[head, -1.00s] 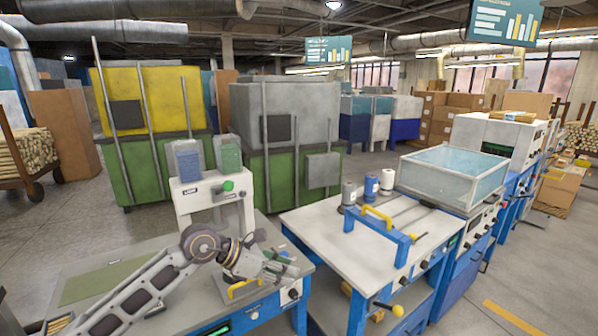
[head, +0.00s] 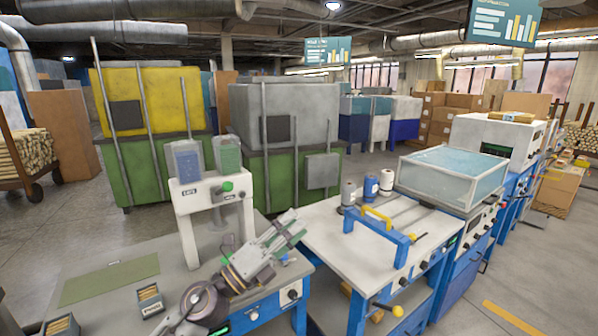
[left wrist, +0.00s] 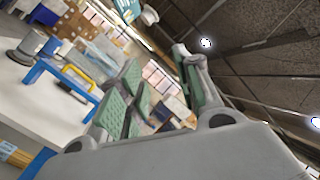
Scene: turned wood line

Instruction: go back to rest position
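My left gripper (head: 288,230) is above the right part of the near grey workbench (head: 110,252), tilted up and pointing to the upper right. In the left wrist view its two fingers with green pads stand apart, and the gap between them (left wrist: 158,72) shows only distant background. It is open and holds nothing. My left arm comes in low from the bottom edge of the head view. My right gripper is in neither view.
A white press-like stand (head: 187,218) rises behind the gripper. A white-topped bench (head: 330,238) with a blue-and-yellow handled frame (head: 378,234) stands to the right. Two small boxes of sticks (head: 150,300) (head: 62,326) and a green mat (head: 108,279) lie on the left of the grey workbench.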

